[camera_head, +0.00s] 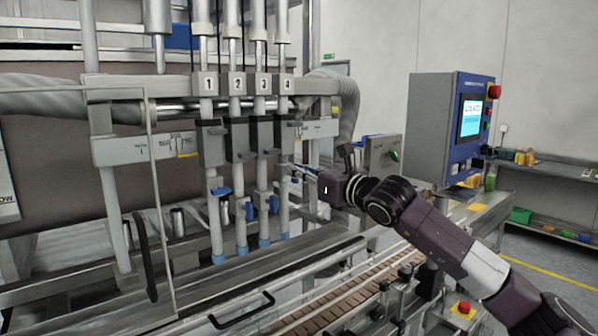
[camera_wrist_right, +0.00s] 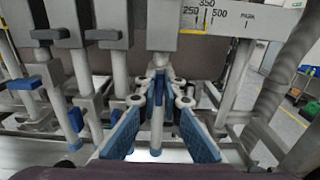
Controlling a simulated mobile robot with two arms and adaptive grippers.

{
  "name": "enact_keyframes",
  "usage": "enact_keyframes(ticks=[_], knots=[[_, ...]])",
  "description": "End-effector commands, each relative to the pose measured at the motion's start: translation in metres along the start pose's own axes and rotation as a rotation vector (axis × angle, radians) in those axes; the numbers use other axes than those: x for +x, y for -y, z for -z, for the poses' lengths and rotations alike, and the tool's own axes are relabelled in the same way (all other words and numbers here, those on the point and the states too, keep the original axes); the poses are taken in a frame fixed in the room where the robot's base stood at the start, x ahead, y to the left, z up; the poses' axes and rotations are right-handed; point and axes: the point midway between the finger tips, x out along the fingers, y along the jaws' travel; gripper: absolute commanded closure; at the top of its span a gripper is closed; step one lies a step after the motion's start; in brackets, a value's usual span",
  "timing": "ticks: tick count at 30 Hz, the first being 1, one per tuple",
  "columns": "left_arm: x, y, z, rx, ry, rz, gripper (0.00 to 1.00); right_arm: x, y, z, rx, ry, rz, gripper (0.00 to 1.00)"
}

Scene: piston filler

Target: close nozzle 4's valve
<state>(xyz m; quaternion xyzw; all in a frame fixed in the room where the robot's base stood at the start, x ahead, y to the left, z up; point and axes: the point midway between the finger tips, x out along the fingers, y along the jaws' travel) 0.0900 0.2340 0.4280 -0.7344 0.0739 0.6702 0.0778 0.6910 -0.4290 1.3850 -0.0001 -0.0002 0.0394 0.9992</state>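Nozzle 4 (camera_head: 284,215) is the rightmost of the numbered vertical nozzle pipes, under the label 4 (camera_head: 287,84). My right gripper (camera_head: 291,171) reaches in from the right at its upper part. In the wrist view the nozzle 4 pipe (camera_wrist_right: 157,128) stands between the blue finger pads of my right gripper (camera_wrist_right: 159,132). The fingers are apart, with gaps beside the pipe. A narrow blue piece (camera_wrist_right: 160,82) shows at the pipe between the finger joints; it seems to be the valve handle, but its direction is hard to tell. My left gripper is not in view.
Nozzles 1 to 3 stand close on the left, with blue valve handles on nozzle 1 (camera_head: 221,191), nozzle 2 (camera_head: 249,210) and nozzle 3 (camera_head: 273,204). A slatted conveyor (camera_head: 345,297) runs below. A control cabinet (camera_head: 447,135) stands to the right.

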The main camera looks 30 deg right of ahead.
Motion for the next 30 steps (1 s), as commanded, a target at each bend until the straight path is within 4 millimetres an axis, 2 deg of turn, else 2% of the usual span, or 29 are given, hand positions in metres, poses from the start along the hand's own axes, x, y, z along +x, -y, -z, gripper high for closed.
enact_keyframes(ticks=[8, 13, 20, 30], knots=[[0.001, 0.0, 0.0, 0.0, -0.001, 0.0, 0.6, 0.0, 0.0, 0.001, 0.005, 0.0, 0.0, 1.0], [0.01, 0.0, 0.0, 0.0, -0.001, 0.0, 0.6, 0.0, 0.001, 0.003, 0.041, 0.0, 0.0, 1.0], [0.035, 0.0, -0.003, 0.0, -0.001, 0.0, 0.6, 0.0, 0.002, 0.006, 0.173, 0.003, -0.003, 1.0], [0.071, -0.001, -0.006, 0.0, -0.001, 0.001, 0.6, 0.0, 0.006, 0.006, 0.484, 0.002, -0.002, 1.0]])
